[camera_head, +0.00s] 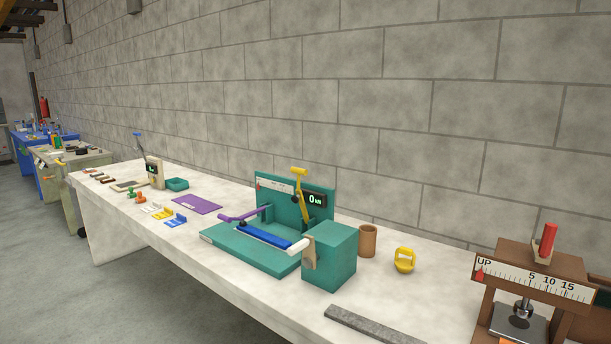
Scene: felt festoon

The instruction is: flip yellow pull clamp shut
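A teal test fixture (255,252) stands on the white bench with a digital display (315,199) reading 0. A yellow lever with a T-shaped top (301,190) stands nearly upright in front of its back panel, tilted slightly; it looks like the yellow pull clamp. A purple lever (241,216) lies low at the fixture's left. A blue bar with a white end (265,235) lies across the middle. My gripper is not in view.
A teal block (331,256) forms the fixture's right end. A brown cup (368,241) and a yellow ring-shaped object (404,259) stand right of it. A grey bar (375,325) lies in front. A brown press (532,290) stands at far right. A purple mat (197,204) lies left.

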